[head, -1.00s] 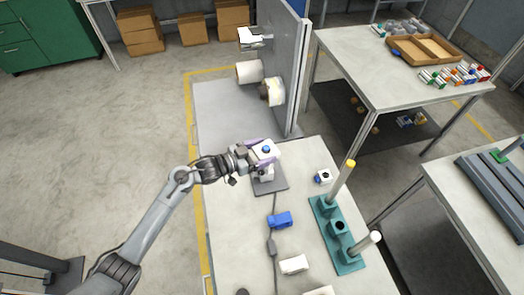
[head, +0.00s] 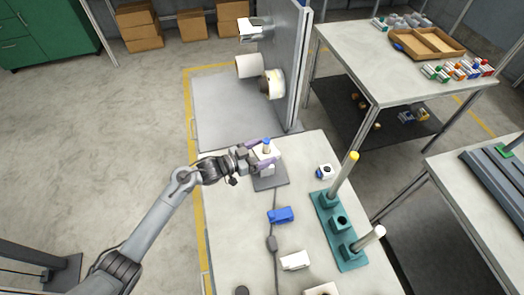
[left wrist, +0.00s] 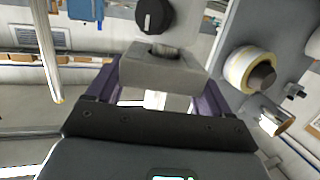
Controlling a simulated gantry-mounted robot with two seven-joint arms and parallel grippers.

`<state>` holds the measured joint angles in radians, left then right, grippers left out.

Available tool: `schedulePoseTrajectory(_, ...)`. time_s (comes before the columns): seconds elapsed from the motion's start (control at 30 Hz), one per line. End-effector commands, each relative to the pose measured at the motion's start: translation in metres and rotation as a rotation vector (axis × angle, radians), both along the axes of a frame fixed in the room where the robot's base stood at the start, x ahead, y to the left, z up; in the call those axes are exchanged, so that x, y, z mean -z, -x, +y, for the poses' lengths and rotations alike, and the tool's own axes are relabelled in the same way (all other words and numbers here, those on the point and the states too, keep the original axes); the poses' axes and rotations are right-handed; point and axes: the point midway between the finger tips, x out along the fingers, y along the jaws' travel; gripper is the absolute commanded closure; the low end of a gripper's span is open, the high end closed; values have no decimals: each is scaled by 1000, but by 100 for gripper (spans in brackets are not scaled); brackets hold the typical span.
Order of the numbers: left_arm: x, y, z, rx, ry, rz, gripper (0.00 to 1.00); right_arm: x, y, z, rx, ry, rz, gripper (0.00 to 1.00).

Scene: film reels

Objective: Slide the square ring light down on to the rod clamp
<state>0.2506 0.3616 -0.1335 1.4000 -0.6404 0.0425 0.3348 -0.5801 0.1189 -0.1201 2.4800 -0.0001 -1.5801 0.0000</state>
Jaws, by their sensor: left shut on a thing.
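My left gripper (head: 258,157) is shut on a pale square block, which I take for the square ring light (head: 266,153). A blue-tipped post (head: 267,142) sticks up from the block's middle, so the block appears to be around it. Below is a dark grey base plate (head: 270,181); the rod clamp there is mostly hidden by the block and fingers, and I cannot tell whether the two touch. In the left wrist view a grey slotted block (left wrist: 160,70) sits between the purple fingers, with a black knob (left wrist: 154,16) above. My right gripper is not in view.
A blue block (head: 281,215), a white block (head: 295,261) and a cable lie on the table. A teal stand (head: 341,222) with upright rods stands right, beside a small white box (head: 325,171). A tall grey panel (head: 294,70) rises behind the table.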

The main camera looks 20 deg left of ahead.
Motion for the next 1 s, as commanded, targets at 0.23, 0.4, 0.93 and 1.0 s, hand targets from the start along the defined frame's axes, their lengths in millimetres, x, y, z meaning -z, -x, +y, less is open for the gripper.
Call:
schedulePoseTrajectory(0.23, 4, 0, 0, 0, 0, -1, 56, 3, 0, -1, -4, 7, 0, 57)
schedulePoseTrajectory(0.4, 4, 0, 0, 0, 0, -1, 56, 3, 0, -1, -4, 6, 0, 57)
schedulePoseTrajectory(0.93, 11, 0, 0, 0, 0, 0, 56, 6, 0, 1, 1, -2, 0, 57)
schedulePoseTrajectory(1.0, 12, 0, 0, 0, 0, 0, 56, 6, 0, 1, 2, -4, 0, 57)
